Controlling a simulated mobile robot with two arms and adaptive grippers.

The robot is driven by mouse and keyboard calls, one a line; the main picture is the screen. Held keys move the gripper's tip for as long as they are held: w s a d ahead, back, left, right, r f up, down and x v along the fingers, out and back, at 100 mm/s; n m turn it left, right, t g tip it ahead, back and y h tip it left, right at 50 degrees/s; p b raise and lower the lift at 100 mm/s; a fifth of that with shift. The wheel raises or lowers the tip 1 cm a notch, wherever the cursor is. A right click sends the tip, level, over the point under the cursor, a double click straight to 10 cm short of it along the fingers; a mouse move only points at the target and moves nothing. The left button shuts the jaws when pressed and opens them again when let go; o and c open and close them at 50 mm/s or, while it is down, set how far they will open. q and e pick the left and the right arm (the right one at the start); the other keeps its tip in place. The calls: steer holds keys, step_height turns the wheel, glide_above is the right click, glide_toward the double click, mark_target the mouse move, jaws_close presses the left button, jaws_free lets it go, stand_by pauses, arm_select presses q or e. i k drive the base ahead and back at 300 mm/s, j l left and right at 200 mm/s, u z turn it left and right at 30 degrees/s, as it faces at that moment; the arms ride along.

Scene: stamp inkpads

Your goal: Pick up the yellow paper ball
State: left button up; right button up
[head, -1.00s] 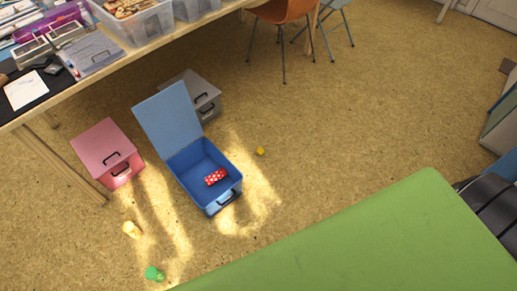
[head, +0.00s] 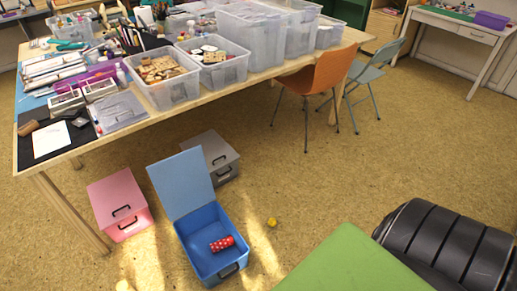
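A small yellow paper ball (head: 272,222) lies on the floor, just right of the open blue box (head: 196,265). Another yellowish object (head: 124,286) shows at the bottom edge, cut off by the frame; I cannot tell what it is. Neither of my grippers is in the head view.
The blue box has its lid up and holds a red dotted roll (head: 222,244). A pink box (head: 118,200) and a grey box (head: 218,158) stand beside it. A long table (head: 62,165) with bins and an orange chair (head: 318,82) are behind.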

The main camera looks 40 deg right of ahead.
mark_target(273, 222)
steer(key=l+u, duration=0.15)
steer(key=l, duration=0.55)
steer(key=l+u, duration=0.15)
steer(key=l, duration=0.5)
steer(key=k+l+u, duration=0.1)
steer(key=l, duration=0.55)
steer(key=k+l+u, duration=0.15)
steer(key=l, duration=0.55)
steer(key=i, duration=0.05)
